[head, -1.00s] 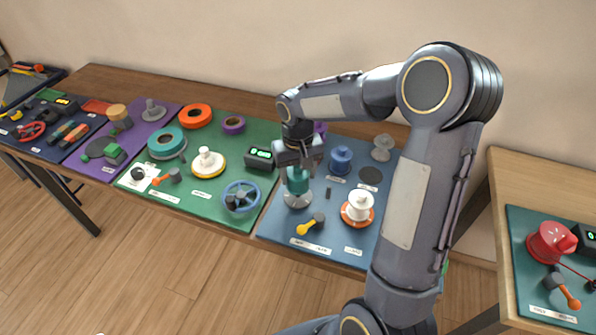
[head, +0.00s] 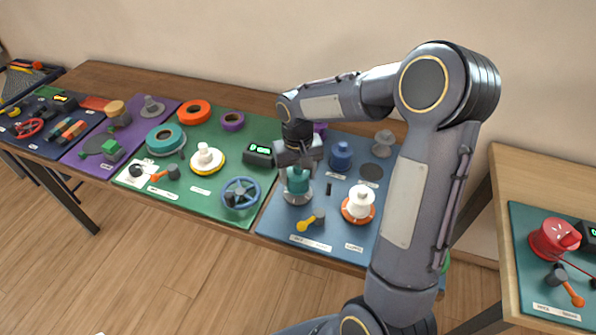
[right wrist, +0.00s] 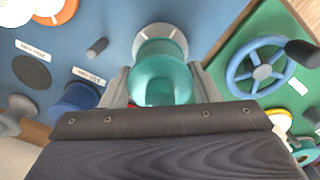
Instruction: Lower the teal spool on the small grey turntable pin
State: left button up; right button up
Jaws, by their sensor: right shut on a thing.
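My right gripper (head: 298,168) is shut on the teal spool (head: 298,182) and holds it upright, pointing down at the blue mat. The small grey turntable (head: 298,197) is directly under the spool. In the right wrist view the teal spool (right wrist: 163,80) sits between the two fingers, and the pale grey disc of the turntable (right wrist: 160,32) shows behind it. The turntable's pin is hidden by the spool. I cannot tell whether the spool touches the turntable. My left gripper is not in view.
On the blue mat, a white spool on an orange base (head: 358,205) stands to the right, a blue spool (head: 341,156) behind and a yellow-handled tool (head: 312,219) in front. A blue handwheel (head: 241,193) is to the left on the green mat.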

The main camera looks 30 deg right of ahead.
jog(key=shift+f, duration=0.3)
jog(key=shift+f+b, duration=0.25)
jog(key=shift+b, duration=0.05)
jog(key=shift+f+b, duration=0.5)
jog(key=shift+f, duration=0.15)
jog(key=o, duration=1)
jog(key=shift+r, duration=0.1)
jog(key=shift+r, duration=0.15)
jog(key=shift+r+p, duration=3.2)
jog(key=shift+r, duration=0.7)
